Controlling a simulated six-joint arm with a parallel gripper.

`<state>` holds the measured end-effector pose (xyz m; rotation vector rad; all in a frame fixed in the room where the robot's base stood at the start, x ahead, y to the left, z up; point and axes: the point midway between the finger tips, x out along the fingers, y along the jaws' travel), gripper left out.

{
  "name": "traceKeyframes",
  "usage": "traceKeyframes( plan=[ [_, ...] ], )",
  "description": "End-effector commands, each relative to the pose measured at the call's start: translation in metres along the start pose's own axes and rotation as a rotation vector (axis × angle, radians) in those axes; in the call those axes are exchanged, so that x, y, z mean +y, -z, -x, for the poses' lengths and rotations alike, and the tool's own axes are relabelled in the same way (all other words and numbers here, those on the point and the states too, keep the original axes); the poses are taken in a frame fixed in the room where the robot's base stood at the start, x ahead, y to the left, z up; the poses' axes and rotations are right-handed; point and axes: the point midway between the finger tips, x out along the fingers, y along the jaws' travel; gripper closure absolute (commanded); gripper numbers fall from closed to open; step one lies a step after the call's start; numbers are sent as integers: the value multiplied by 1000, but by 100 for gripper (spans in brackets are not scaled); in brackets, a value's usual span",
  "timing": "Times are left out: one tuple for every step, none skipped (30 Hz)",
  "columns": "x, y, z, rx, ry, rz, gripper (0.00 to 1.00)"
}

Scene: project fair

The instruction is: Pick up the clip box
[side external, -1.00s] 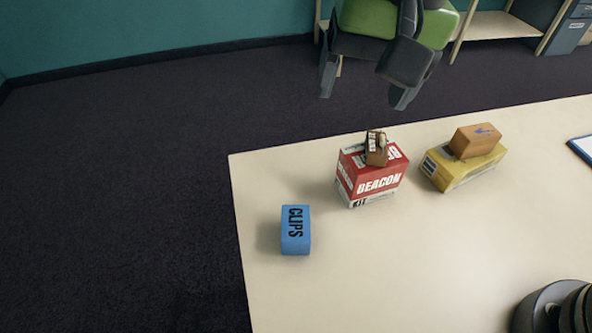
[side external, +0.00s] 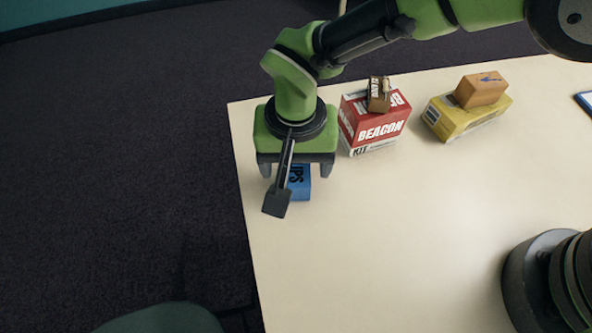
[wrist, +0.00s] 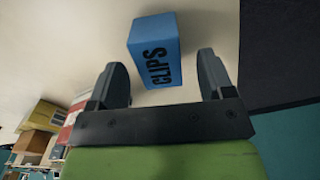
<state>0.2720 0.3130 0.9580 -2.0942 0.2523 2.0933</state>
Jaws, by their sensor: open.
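The clip box is a small blue box (side external: 300,184) marked CLIPS, near the table's left edge in the side external view. My gripper (side external: 296,172) is open above it and hides most of it there. In the wrist view the clip box (wrist: 154,48) shows whole, just beyond the fingertips and roughly in line with the gap between them. My gripper (wrist: 163,75) holds nothing in that view. I cannot tell whether a finger touches the box.
A red BEACON kit box (side external: 374,132) with a small brown item (side external: 378,94) on top stands right of my gripper. Further right is a yellow box (side external: 466,121) bearing an orange-brown box (side external: 481,90). The front of the table (side external: 380,250) is clear.

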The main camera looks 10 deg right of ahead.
Motion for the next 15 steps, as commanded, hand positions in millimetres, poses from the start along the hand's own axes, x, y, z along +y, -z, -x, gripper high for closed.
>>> traceKeyframes(
  plan=[
    [1, -3, -10, -2, -5, 1, 26],
    [1, -4, -14, -2, -4, 0, 26],
    [1, -3, -20, -2, -4, -1, 26],
    [1, -3, -23, -1, -3, -1, 26],
    [1, -3, -26, 0, -2, -1, 26],
    [1, -3, -29, 0, -2, -2, 26],
    [1, -3, -30, 0, -1, -2, 26],
    [1, -2, -31, 1, 0, -2, 26],
    [1, -2, -31, 1, 0, -2, 26],
    [1, -2, -31, 1, 0, -3, 26],
    [1, -2, -31, 1, 1, -3, 26],
    [1, -2, -31, 1, 1, -3, 26],
    [1, -2, -31, 1, 1, -2, 26],
    [1, -2, -31, 1, 0, -3, 26],
    [1, -2, -31, 1, 0, -2, 35]
  ],
)
